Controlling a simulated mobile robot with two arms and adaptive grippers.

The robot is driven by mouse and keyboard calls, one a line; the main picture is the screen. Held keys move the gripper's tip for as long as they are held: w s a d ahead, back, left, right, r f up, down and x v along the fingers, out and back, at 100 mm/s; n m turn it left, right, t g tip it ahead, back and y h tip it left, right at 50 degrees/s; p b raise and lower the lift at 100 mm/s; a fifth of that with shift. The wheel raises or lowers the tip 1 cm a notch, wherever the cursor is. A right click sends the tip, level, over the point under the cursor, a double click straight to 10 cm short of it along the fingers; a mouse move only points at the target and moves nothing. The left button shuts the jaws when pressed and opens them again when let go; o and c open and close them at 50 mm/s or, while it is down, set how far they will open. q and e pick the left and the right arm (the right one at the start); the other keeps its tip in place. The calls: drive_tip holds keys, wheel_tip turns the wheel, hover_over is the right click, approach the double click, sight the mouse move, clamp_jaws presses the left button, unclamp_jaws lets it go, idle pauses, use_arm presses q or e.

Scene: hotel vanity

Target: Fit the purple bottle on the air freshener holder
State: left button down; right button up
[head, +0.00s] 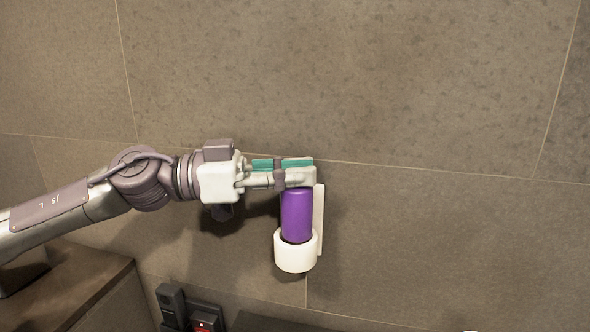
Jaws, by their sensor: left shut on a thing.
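The purple bottle (297,216) is upright, with its lower end inside or just behind the rim of the white ring-shaped cup of the air freshener holder (296,256). The holder's white back plate (319,220) is against the tiled wall. My left gripper (298,176) comes in from the left and is shut on the bottle's top, which its fingers hide. The bottle's base is hidden by the cup, so I cannot tell whether it is fully seated. My right gripper is not in view.
A brown counter (85,275) is at the lower left. A dark phone-like device (171,304) and a small box with a red light (205,321) are at the bottom edge. The wall (450,240) right of the holder is clear.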

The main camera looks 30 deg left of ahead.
sight(295, 197)
use_arm(q)
drive_tip(key=shift+f+b, duration=1.55)
drive_tip(key=shift+f, duration=0.45)
drive_tip(key=c, duration=1)
unclamp_jaws()
drive_tip(key=shift+r, duration=0.1)
drive_tip(key=shift+o, duration=0.2)
